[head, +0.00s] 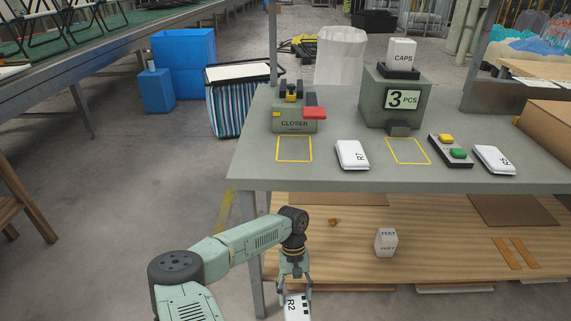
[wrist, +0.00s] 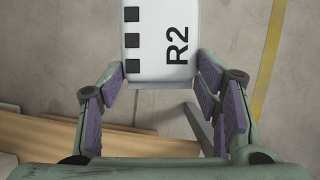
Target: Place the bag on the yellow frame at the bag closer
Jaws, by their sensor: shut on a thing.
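My gripper (head: 294,282) is shut on a white bag marked R2 (head: 297,306), low in front of the bench and below its top. In the wrist view the R2 bag (wrist: 158,45) sits between the purple-padded fingers, with black squares along its left side; its upper end is cut off. The bag closer (head: 295,120), a green block labelled CLOSER with a red part on its right, stands on the bench at the left. The yellow frame (head: 294,161) in front of it is an empty outline on the bench top.
The bench (head: 330,178) also bears white packs R7 (head: 352,155) and R5 (head: 494,159), a second empty yellow frame (head: 408,163), a caps dispenser (head: 396,97) and a button box (head: 451,150). A lower wooden shelf (head: 440,233) holds a small white box (head: 386,242).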

